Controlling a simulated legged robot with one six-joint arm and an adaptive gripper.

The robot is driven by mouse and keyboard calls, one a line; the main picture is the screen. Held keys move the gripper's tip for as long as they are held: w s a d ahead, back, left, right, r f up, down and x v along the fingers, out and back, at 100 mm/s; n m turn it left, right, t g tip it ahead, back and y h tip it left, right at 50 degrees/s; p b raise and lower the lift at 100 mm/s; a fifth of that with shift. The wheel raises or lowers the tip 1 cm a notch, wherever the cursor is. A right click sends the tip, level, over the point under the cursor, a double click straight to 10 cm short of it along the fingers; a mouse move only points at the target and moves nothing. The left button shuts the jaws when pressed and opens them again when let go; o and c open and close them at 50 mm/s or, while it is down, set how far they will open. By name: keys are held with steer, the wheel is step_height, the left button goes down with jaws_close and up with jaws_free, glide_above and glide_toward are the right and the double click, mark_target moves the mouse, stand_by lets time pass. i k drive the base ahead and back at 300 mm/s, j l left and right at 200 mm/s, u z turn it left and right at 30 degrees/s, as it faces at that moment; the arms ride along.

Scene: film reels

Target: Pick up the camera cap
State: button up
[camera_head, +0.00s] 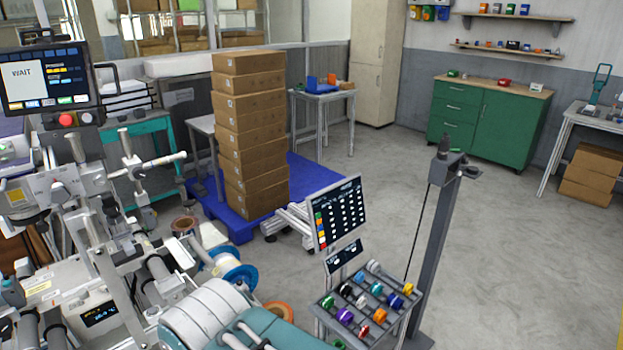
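I cannot make out a camera cap with certainty. A tall grey post (432,245) stands right of centre, with a small dark device (447,160) on its top. A small dark round piece (472,172) sits at the right side of that top; it is too small to tell whether it is a cap. My gripper does not show in the head view.
A sloped rack (372,318) of coloured spools stands beside the post, under a small display board (338,212). Machinery with a screen (45,80) fills the left. Stacked cartons (250,130) stand on a blue pallet (310,172). Grey floor (510,260) is clear at right.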

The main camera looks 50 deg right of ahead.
mark_target(471, 170)
steer(key=z, duration=2.55)
steer(key=i+l+z, duration=0.1)
steer(key=z, duration=0.25)
steer(key=i+l+z, duration=0.3)
steer(key=i, duration=0.35)
steer(key=i+z, duration=0.3)
steer(key=i, duration=0.35)
steer(key=i+l+u, duration=0.1)
steer(key=i+u, duration=0.4)
steer(key=i+l+u, duration=0.3)
steer(key=i+u, duration=0.2)
steer(key=i+l+u, duration=0.45)
